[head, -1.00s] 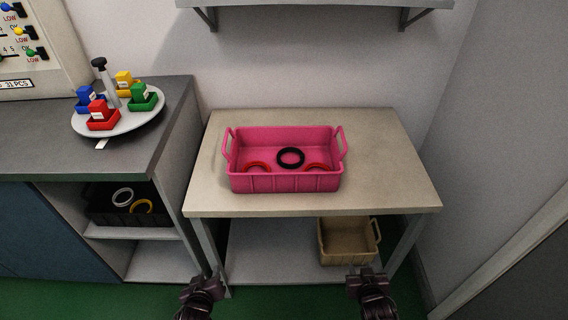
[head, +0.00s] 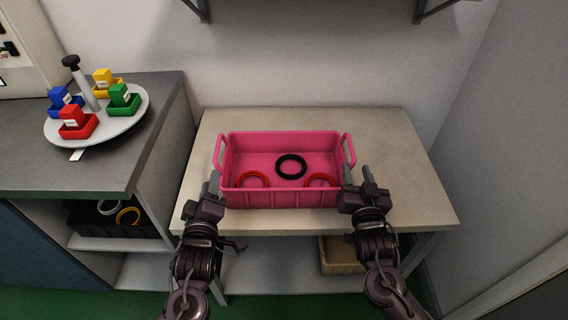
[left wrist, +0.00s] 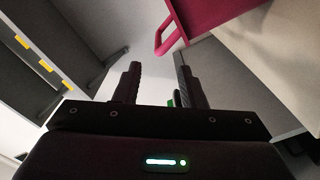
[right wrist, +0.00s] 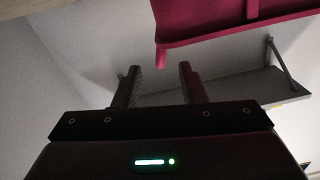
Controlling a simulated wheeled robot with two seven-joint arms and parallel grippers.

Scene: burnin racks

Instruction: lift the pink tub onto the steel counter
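The pink tub (head: 282,200) sits upright on a beige-topped table, with a loop handle at each short end. It holds a black ring (head: 291,166) and two red rings (head: 253,179). My left gripper (head: 212,190) is near the tub's front left corner, below the left handle. It is open and empty, and the left wrist view shows the tub's handle (left wrist: 168,36) beyond its fingers. My right gripper (head: 358,184) is near the front right corner. It is open and empty, with the tub (right wrist: 210,22) ahead of it in the right wrist view. The grey counter (head: 95,150) is at the left.
A round white stand (head: 110,128) with several coloured bins and a post stands on the counter. A shelf (head: 320,4) hangs on the back wall. A tan crate (head: 338,258) is under the table. The table top right of the tub is bare.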

